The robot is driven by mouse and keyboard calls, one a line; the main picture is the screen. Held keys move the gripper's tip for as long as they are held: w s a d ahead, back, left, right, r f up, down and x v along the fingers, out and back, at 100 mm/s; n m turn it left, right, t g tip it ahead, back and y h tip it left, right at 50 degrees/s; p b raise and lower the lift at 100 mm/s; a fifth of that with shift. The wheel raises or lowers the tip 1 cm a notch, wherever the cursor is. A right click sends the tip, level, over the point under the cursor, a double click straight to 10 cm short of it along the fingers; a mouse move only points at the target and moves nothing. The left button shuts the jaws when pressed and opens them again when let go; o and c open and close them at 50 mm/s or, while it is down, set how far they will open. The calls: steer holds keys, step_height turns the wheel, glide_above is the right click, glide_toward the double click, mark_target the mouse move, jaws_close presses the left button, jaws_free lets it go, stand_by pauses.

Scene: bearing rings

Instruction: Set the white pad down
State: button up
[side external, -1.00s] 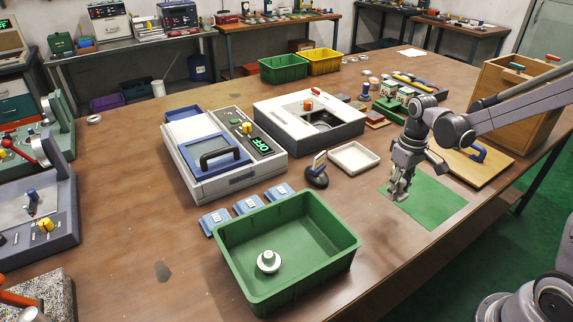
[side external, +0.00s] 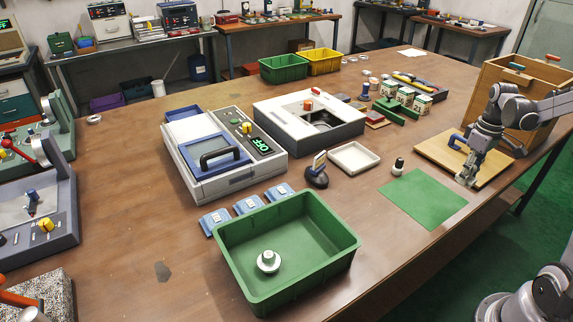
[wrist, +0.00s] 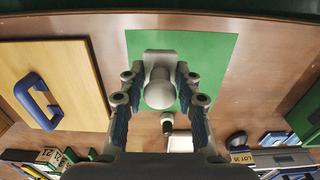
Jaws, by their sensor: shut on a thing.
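My gripper (wrist: 160,92) is shut on the white pad. Its round pale knob (wrist: 159,90) sits between the blue finger faces in the wrist view, with a pale blocky part (wrist: 158,60) behind it. In the side view my gripper (side external: 466,181) points down near the right corner of the green mat (side external: 425,199), beside the wooden board. The pad is too small there to make out clearly, and I cannot tell whether it touches the surface below. The green mat (wrist: 210,55) lies beneath in the wrist view.
A small black-and-white bottle-like thing (side external: 397,167) stands by the mat's far left edge. A wooden board (side external: 452,150) with a blue handle lies beyond my gripper. A white tray (side external: 354,157) and a large green bin (side external: 287,290) are to the left. The mat's middle is clear.

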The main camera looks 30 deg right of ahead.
glide_above(423, 196)
step_height(423, 196, down, 5)
steer(key=shift+f, duration=2.2)
steer(key=shift+f, duration=0.1)
steer(key=o, duration=1.1)
steer(key=shift+o, duration=0.2)
